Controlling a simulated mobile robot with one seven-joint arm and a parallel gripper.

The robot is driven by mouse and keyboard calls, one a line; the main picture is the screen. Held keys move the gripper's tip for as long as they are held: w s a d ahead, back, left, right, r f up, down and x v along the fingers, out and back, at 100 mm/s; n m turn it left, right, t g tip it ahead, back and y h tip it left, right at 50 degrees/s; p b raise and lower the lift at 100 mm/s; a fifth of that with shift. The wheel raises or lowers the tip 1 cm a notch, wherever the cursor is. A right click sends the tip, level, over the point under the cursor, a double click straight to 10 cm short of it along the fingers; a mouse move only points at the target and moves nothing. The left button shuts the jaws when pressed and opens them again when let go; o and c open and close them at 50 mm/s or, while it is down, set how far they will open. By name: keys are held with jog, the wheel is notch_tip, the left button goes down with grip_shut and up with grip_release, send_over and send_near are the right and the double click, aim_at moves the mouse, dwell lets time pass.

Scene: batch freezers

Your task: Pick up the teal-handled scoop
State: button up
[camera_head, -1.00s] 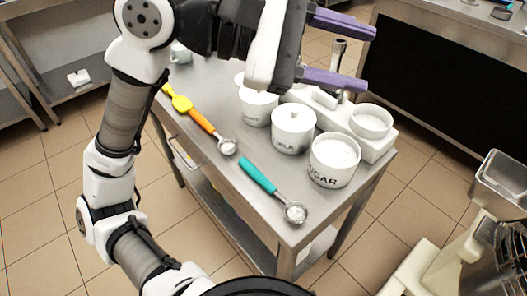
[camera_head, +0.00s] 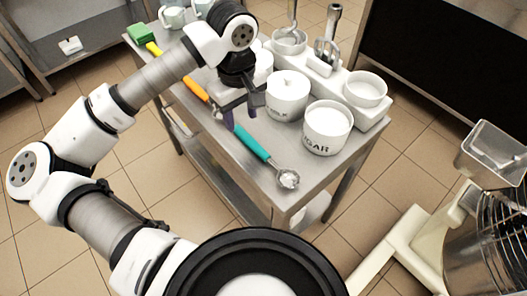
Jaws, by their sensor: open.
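The teal-handled scoop (camera_head: 251,142) lies on the steel table near its front edge. Its metal bowl (camera_head: 288,179) points toward the near corner and holds something white.
An orange-handled tool (camera_head: 195,89), partly hidden by my arm, lies to the left. The sugar canister (camera_head: 326,128) and another white canister (camera_head: 287,96) stand close on the right. A white holder (camera_head: 371,115) with a bowl stands behind. A machine (camera_head: 480,220) is at right.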

aim_at(245, 135)
jog(key=shift+s+d+f+p, duration=0.15)
jog(key=shift+f+p, duration=0.3)
jog(key=shift+f, duration=1.05)
jog(key=shift+s+d+f+p, duration=0.1)
jog(key=shift+f+p, duration=0.3)
jog(key=shift+f, duration=1.05)
jog(key=shift+c, duration=0.5)
grip_shut()
